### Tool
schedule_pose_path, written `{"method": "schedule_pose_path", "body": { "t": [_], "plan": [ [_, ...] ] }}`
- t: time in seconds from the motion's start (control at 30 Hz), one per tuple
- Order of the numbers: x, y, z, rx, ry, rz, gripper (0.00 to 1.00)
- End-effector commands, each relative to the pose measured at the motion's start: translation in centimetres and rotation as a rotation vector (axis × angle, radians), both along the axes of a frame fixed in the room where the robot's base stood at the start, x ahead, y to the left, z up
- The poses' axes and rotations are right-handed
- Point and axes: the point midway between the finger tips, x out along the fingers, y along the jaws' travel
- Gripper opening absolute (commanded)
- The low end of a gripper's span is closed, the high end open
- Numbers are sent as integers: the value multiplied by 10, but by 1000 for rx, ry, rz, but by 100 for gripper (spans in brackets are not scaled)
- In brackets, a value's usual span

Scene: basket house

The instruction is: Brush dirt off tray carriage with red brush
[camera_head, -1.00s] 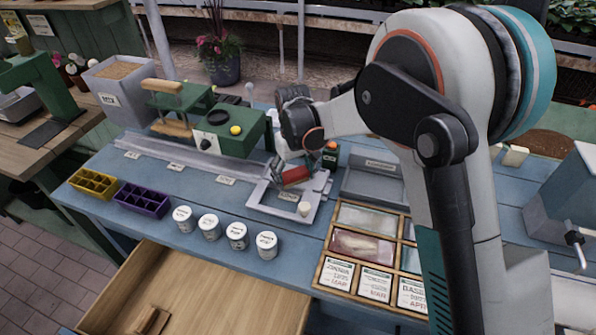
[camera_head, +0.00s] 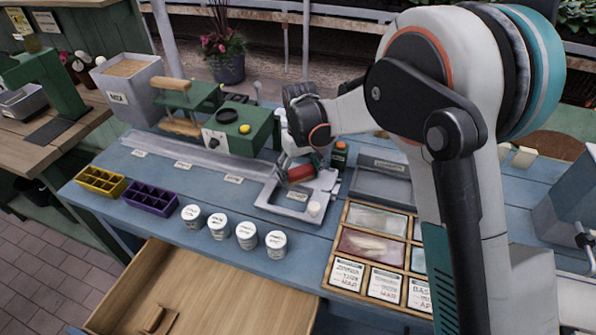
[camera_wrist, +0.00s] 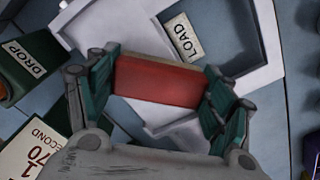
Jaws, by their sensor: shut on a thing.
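The red brush (camera_head: 301,173) is held in my gripper (camera_head: 298,165) over the grey tray carriage (camera_head: 268,203). In the wrist view my gripper's green fingers (camera_wrist: 160,88) are shut on both ends of the red brush (camera_wrist: 155,82). The tray carriage (camera_wrist: 262,45) lies just beyond and beneath it, with a LOAD label (camera_wrist: 183,38) on it. I cannot tell whether the brush touches the carriage. No dirt can be made out on the carriage, and part of it is hidden by the brush and gripper. A pale round knob (camera_head: 314,209) stands at its front right corner.
A green machine (camera_head: 240,130) stands behind left, with a long grey rail (camera_head: 190,150) before it. Several white pots (camera_head: 246,236), a purple tray (camera_head: 150,199) and a yellow tray (camera_head: 100,181) line the front. A wooden seed box (camera_head: 335,262) is right. An open drawer (camera_head: 220,290) juts out below.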

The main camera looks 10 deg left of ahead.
Motion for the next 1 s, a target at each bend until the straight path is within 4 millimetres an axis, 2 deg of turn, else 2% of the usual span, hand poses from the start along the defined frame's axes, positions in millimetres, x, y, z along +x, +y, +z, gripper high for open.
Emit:
{"method": "schedule_pose_path", "body": {
  "t": [0.07, 0.1, 0.17, 0.7, 1.0],
  "plan": [
    [1, -2, 3, 0, 0, -1, 48],
    [0, -3, 17, 0, 0, -2, 48],
    [1, -4, 30, 0, 0, -3, 48],
    [4, -12, 76, 0, 0, -9, 48],
    [5, -14, 83, 0, 0, -10, 48]
  ]
}}
